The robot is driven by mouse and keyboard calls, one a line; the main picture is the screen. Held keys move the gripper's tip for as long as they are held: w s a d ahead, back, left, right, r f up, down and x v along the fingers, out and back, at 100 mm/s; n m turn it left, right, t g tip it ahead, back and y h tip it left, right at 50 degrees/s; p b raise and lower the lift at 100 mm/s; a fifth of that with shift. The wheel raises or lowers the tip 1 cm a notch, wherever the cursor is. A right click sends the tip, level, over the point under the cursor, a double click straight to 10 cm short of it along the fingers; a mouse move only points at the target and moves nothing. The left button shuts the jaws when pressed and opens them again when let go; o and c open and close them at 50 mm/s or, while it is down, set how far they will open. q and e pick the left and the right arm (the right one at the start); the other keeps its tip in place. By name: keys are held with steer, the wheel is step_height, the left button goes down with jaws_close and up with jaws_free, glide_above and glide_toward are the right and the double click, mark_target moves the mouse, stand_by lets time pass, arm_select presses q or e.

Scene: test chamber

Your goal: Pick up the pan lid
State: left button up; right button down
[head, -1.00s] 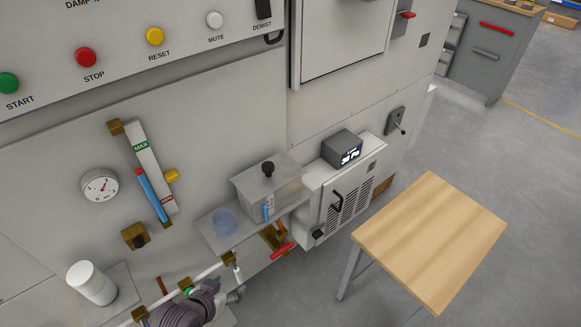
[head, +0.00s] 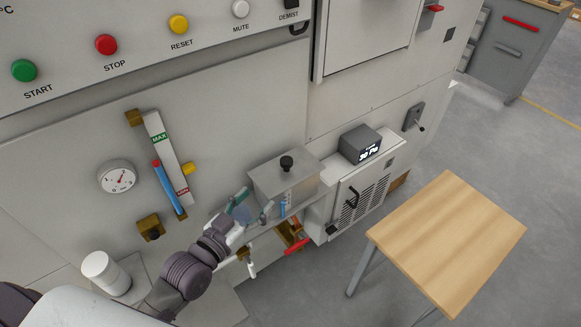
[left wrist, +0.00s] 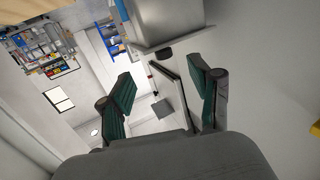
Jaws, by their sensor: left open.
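The pan is a grey metal box (head: 287,190) on a small shelf against the machine. Its flat lid (head: 265,172) has a black knob (head: 287,163) on top and appears to sit on the box. My left gripper (head: 253,206) is open and empty, just left of and in front of the box, below lid height. In the left wrist view the open fingers (left wrist: 166,92) have nothing between them. My right gripper is out of view.
Valves with a red handle (head: 296,246) sit under the shelf. A display unit (head: 360,145) stands right of the box. A wooden table (head: 450,240) with a bare top is at right.

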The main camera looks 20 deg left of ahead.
mark_target(283, 166)
arm_select(q)
steer(key=x, duration=0.4)
steer(key=r+x, duration=0.1)
steer(key=x, duration=0.4)
steer(key=p+x, duration=0.1)
steer(key=x, duration=0.4)
steer(key=shift+w+a+r, duration=0.1)
steer(key=shift+r, duration=0.25)
steer(key=shift+r, duration=0.1)
jaws_close()
